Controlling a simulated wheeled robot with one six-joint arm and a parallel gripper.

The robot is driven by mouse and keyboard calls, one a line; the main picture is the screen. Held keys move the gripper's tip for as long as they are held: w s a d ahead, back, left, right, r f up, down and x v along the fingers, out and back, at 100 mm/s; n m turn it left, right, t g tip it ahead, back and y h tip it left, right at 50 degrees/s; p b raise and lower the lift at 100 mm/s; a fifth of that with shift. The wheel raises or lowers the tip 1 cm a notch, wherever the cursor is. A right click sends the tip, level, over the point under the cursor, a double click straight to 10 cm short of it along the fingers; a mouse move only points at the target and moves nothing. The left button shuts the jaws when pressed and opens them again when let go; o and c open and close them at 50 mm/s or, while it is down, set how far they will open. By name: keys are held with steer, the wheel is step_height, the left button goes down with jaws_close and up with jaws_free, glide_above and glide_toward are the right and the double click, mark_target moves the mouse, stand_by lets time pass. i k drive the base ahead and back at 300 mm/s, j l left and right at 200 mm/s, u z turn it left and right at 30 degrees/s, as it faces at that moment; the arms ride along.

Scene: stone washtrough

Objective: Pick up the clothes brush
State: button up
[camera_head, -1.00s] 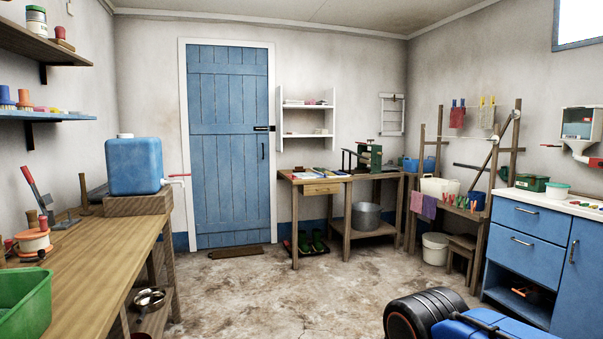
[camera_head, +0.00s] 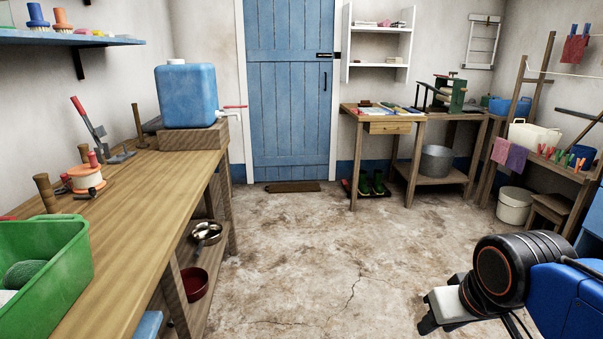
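I cannot make out a clothes brush for certain. Brush-like pieces with a blue (camera_head: 37,15) and an orange (camera_head: 63,18) top stand on the upper left wall shelf. Small flat items (camera_head: 385,107) lie on the wooden table by the door, too small to name. The end of my arm shows at the lower right, with what looks like my gripper (camera_head: 440,312) in white and black. It is over the floor, far from the shelf and the table. Its fingers are not clear enough to tell open from shut.
A long wooden workbench (camera_head: 150,200) runs along the left, bearing a green crate (camera_head: 70,262), a blue water container (camera_head: 187,95) and an orange reel (camera_head: 86,178). A white wall shelf (camera_head: 378,65) hangs right of the blue door (camera_head: 290,100). The middle floor is clear.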

mark_target(364, 104)
steer(key=i, duration=3.3)
steer(key=i+z, duration=0.1)
steer(key=i, duration=0.65)
steer(key=i+j+z, duration=0.15)
steer(key=i, duration=0.6)
